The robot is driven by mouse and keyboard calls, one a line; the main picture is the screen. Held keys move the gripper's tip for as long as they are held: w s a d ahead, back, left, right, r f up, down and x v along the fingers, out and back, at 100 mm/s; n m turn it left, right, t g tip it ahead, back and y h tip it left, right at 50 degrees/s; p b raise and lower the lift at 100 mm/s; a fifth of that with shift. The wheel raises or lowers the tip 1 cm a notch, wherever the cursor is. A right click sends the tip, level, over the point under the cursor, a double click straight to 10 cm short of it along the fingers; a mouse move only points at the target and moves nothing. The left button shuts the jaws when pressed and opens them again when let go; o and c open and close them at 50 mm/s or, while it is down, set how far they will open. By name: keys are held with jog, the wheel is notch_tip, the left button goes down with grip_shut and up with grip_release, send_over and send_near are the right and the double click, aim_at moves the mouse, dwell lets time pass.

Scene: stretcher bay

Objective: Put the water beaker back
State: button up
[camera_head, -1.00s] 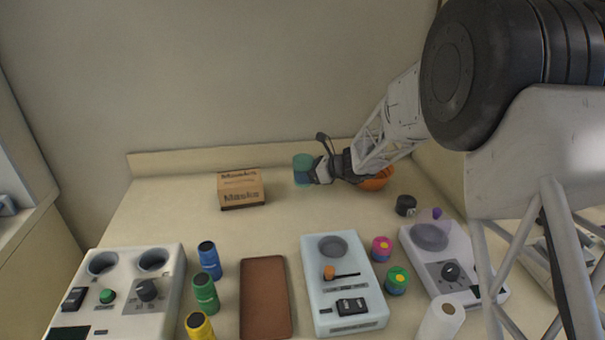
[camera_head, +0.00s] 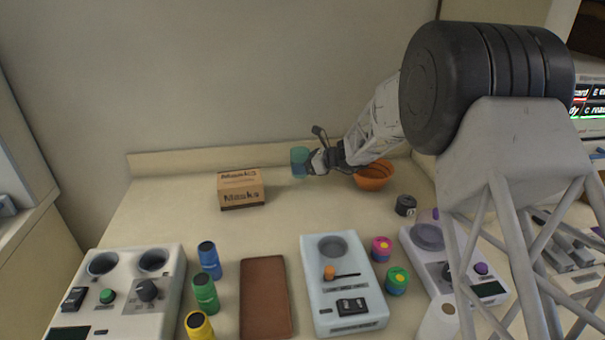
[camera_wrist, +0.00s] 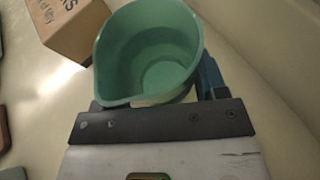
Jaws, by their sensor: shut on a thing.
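The water beaker is a teal-green cup with a pouring lip. In the head view the beaker (camera_head: 299,162) is at the back of the table, right of the masks box. My gripper (camera_head: 312,163) is shut on the beaker from its right side and holds it roughly upright. I cannot tell for certain whether its base touches the table. In the wrist view the beaker (camera_wrist: 150,50) fills the top middle, its open mouth facing the camera. Its inside looks empty, though clear water would be hard to see. The gripper's fingers are mostly hidden behind the beaker.
A masks box (camera_head: 241,189) stands left of the beaker. An orange bowl (camera_head: 373,177) sits behind my arm. A dark round jar (camera_head: 405,205), a pale device with a round recess (camera_head: 343,284), a brown tray (camera_head: 265,298) and several coloured bottles stand nearer. The middle back is clear.

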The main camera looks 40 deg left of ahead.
jog(key=shift+f, duration=1.7)
jog(key=shift+f, duration=0.2)
jog(key=o, duration=1)
jog(key=shift+r, duration=0.1)
jog(key=shift+r, duration=0.1)
jog(key=v, duration=1.2)
jog(key=shift+r, duration=0.1)
